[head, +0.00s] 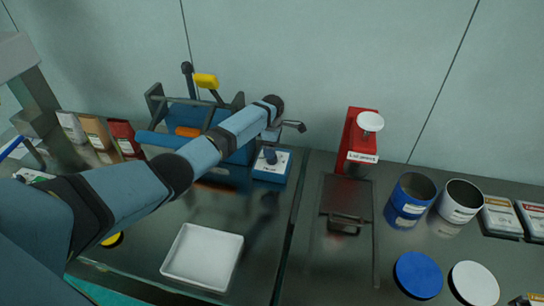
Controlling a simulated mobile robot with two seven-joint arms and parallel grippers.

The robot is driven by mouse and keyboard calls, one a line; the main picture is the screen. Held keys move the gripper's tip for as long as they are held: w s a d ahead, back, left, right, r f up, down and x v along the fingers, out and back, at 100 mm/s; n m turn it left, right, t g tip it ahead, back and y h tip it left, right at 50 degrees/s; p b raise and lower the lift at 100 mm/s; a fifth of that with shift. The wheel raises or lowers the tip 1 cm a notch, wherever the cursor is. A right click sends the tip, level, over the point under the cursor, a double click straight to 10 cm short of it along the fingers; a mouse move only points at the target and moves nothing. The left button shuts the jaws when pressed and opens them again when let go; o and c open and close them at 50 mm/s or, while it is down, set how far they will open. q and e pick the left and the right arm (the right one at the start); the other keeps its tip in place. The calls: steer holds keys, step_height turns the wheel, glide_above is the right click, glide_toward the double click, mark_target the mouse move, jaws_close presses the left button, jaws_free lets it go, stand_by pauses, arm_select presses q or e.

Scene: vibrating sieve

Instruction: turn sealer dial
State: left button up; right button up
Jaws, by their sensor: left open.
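A small blue box (268,176) with a pale top panel stands on the dark bench near the middle, with a dark blue knob-like dial (270,155) on it. Just left of it is a blue and grey machine (178,112) with a yellow-topped lever (205,80), partly hidden by my left arm. My left gripper (297,127) is at the end of that arm, above and slightly right of the dial. It is small in view, open and appears empty. It looks apart from the dial. My right gripper is not in view.
A white tray (203,284) lies in front. A red press (359,162) with a white round knob stands right. Blue (410,212) and white (460,212) cans, a blue lid (418,275) and a white lid (474,283) are farther right. Pouches (97,132) stand at left.

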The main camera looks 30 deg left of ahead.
arm_select(q)
step_height(320, 180, down, 5)
stand_by(0.3)
steer(key=c, duration=0.9)
